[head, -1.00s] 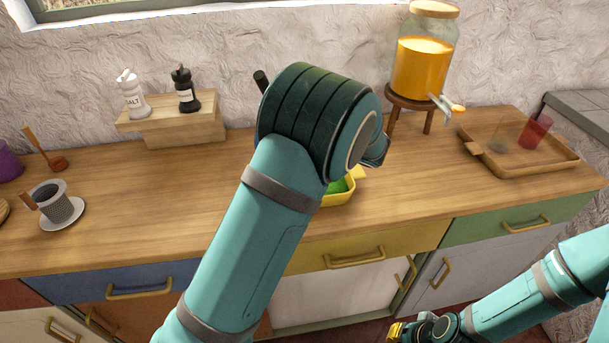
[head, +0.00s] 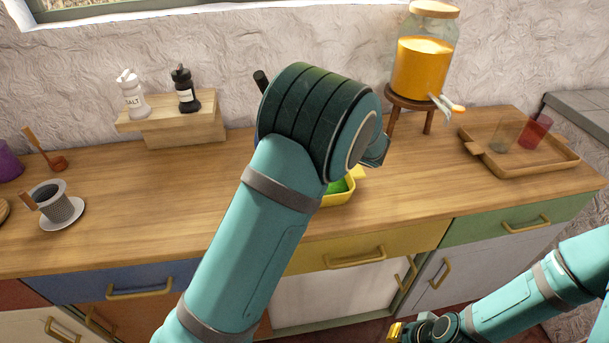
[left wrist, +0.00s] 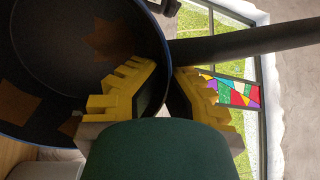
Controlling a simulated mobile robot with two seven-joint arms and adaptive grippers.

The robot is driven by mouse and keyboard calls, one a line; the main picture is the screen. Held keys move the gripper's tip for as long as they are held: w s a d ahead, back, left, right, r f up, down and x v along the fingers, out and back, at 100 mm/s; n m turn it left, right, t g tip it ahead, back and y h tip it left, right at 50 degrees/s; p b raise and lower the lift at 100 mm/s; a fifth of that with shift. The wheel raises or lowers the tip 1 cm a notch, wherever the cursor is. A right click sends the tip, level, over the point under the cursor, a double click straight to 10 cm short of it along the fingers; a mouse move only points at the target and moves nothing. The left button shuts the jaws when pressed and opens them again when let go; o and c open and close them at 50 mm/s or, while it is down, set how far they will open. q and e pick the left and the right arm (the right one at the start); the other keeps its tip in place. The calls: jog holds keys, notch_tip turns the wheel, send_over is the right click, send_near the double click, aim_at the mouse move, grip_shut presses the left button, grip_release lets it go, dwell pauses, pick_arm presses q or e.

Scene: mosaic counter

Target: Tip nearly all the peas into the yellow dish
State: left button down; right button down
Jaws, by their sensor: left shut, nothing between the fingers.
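The yellow dish (head: 336,200) stands on the counter behind my left arm, with green peas (head: 341,185) showing inside; its left part is hidden. A dark pan (left wrist: 165,60) fills the left of the left wrist view, its handle (left wrist: 250,43) running right. No peas show in its visible part. The handle's dark end (head: 261,80) pokes out left of my wrist in the head view. My left gripper (left wrist: 166,82) is shut beside the pan's rim and handle, with nothing seen between its fingers. My right gripper (head: 397,331) hangs low in front of the cabinets.
A juice dispenser (head: 423,65) on a wooden stand is at the back, right of my wrist. A wooden tray (head: 560,163) with two cups is at the right. Salt (head: 131,95) and pepper (head: 185,90) mills stand on a wooden block. A cup on a saucer (head: 62,224) is at the left.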

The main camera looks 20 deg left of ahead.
pick_arm(q)
jog(key=shift+d, duration=0.1)
jog(key=shift+s+d+r+n+y, duration=0.1)
jog(key=shift+s+d+n+y, duration=0.1)
jog(key=shift+d+y, duration=0.75)
jog(key=shift+s+d+r+n+y, duration=0.1)
jog(key=shift+s+d+n+y, duration=0.1)
jog(key=shift+d+y, duration=0.7)
jog(key=shift+d, duration=0.15)
jog(key=shift+w+a+f+m+h+p, duration=0.1)
jog(key=shift+w+a+m+h+p, duration=0.1)
jog(key=shift+a+h+p, duration=0.65)
jog(key=shift+w+a+m+h+p, duration=0.2)
jog(key=shift+a+h+p, duration=0.2)
jog(key=shift+a+h, duration=0.75)
jog(key=shift+a, duration=0.1)
